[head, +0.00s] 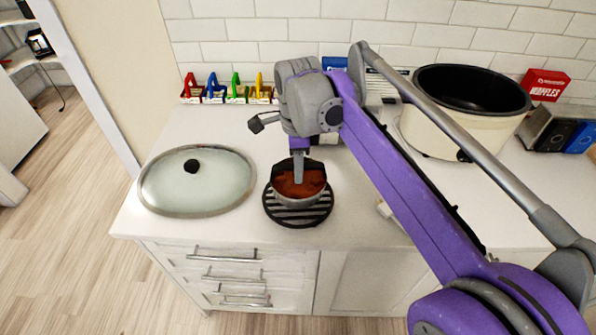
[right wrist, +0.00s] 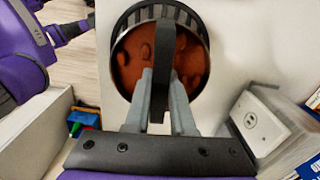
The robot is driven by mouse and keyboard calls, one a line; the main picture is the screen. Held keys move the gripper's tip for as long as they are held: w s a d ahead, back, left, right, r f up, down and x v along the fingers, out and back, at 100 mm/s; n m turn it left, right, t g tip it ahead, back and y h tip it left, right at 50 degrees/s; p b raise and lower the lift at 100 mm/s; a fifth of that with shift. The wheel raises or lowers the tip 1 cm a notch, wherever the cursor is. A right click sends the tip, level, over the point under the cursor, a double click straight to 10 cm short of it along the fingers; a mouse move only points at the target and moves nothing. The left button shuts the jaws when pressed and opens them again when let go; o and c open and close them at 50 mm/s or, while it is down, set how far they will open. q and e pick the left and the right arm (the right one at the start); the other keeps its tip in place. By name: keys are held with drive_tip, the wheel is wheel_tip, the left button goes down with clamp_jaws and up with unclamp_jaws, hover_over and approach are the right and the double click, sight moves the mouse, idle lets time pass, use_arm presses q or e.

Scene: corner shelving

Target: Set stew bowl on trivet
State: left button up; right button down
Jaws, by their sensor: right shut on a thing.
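The stew bowl (head: 299,201) is a grey bowl of red-brown stew, upright over the black slatted round trivet (head: 298,219) on the white counter. The trivet's slats show in front of the bowl; I cannot tell whether the bowl touches them. My right gripper (head: 298,176) reaches down from above and is shut on the bowl. In the right wrist view, its grey fingers close around a dark bar that crosses above the stew (right wrist: 135,55). The trivet (right wrist: 192,18) shows there past the bowl's rim. My left gripper is not in view.
A glass lid (head: 215,180) lies left of the trivet. A large cream pot (head: 420,135) stands at the back right, near a red waffles box (head: 545,84). Colored letter holders (head: 237,92) line the wall. The counter's front edge is close to the trivet.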

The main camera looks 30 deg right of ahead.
drive_tip(key=shift+f, duration=0.45)
drive_tip(key=c, duration=0.8)
unclamp_jaws()
drive_tip(key=shift+f, duration=0.15)
drive_tip(key=shift+o, duration=0.2)
wheel_tip(320, 180, up, 12)
drive_tip(key=p, duration=0.1)
